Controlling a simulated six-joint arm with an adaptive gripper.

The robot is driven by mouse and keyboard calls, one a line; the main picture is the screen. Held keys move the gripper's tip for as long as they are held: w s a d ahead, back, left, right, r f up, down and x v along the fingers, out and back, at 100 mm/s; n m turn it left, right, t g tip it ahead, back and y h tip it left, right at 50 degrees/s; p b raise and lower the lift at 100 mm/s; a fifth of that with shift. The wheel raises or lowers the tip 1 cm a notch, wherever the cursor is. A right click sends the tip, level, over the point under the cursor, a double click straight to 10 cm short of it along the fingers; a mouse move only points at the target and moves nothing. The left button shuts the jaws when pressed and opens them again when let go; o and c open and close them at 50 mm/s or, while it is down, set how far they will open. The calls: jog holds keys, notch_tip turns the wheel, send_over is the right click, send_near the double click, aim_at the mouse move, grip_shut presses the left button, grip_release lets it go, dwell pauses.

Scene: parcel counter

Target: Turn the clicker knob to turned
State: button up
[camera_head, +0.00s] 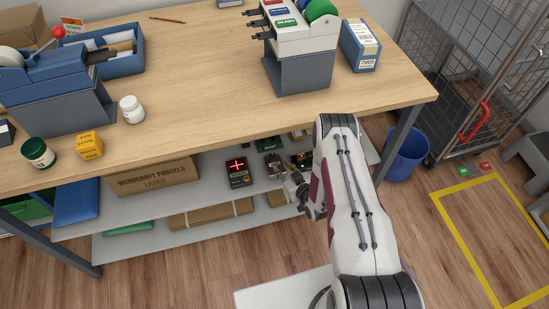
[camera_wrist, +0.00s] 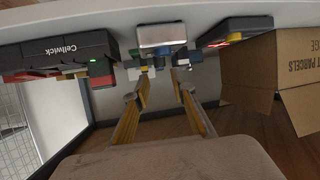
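No part can be clearly picked out as the clicker knob. Three small devices stand on the upper shelf under the counter: a dark one with a red lit cross (camera_head: 237,170), a grey one (camera_head: 273,163) and a black one (camera_head: 304,161) partly behind my arm. In the wrist view, upside down, are a silver device (camera_wrist: 162,36) in the middle, a black "Cellwick" box (camera_wrist: 62,48) and a dark device with a red light (camera_wrist: 238,30). Small blocky parts on the silver device lie just beyond my fingertips. My gripper (camera_wrist: 159,76) is open, fingers apart, with nothing clearly held; contact cannot be told.
A cardboard parcel box (camera_head: 152,182) stands on the same shelf beside the devices; it is close on the right in the wrist view (camera_wrist: 270,72). The countertop (camera_head: 200,95) lies above the shelf. A blue bin (camera_head: 407,155) stands on the floor to the right.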

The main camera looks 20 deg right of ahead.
aim_at(274, 157)
jog(key=shift+w, duration=0.15)
jog(key=shift+x, duration=3.75)
grip_shut()
